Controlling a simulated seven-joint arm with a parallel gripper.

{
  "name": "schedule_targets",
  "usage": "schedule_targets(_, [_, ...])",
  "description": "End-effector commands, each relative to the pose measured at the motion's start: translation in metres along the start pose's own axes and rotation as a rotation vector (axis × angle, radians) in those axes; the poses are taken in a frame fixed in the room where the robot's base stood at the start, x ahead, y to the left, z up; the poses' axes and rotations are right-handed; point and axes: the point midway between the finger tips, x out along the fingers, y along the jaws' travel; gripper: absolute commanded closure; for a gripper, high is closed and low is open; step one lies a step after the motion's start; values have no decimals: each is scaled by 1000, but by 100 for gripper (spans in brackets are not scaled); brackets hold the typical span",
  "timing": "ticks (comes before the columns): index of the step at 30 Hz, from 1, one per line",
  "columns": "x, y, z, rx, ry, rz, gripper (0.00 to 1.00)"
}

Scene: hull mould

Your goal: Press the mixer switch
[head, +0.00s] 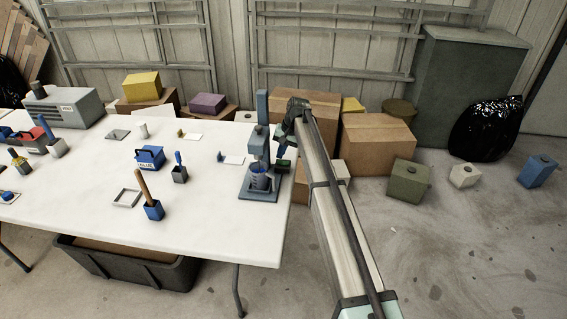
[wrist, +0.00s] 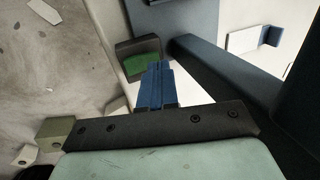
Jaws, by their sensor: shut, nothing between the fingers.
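The mixer (head: 262,104) is a blue-grey stand with a tall column, a head and a dark base plate, at the right end of the white table. A clear cup (head: 260,180) stands on its base. The switch (head: 283,163) is a dark box with a green face beside the mixer, at the table's right edge. It also shows in the wrist view (wrist: 139,63), just beyond my fingertips. My gripper (head: 281,153) has blue fingers, shut and empty, right above the switch. In the wrist view, the fingers (wrist: 159,68) overlap the green face's right side; I cannot tell whether they touch it.
The mixer's blue-grey body (wrist: 225,85) lies close on the right of my fingers in the wrist view. Cardboard boxes (head: 376,141) stand on the floor behind my arm. The table (head: 215,225) is bare in front of the mixer.

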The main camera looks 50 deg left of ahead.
Motion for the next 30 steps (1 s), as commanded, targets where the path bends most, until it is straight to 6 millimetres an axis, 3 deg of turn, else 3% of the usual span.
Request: schedule_targets(30, [12, 4, 0, 0, 0, 0, 100])
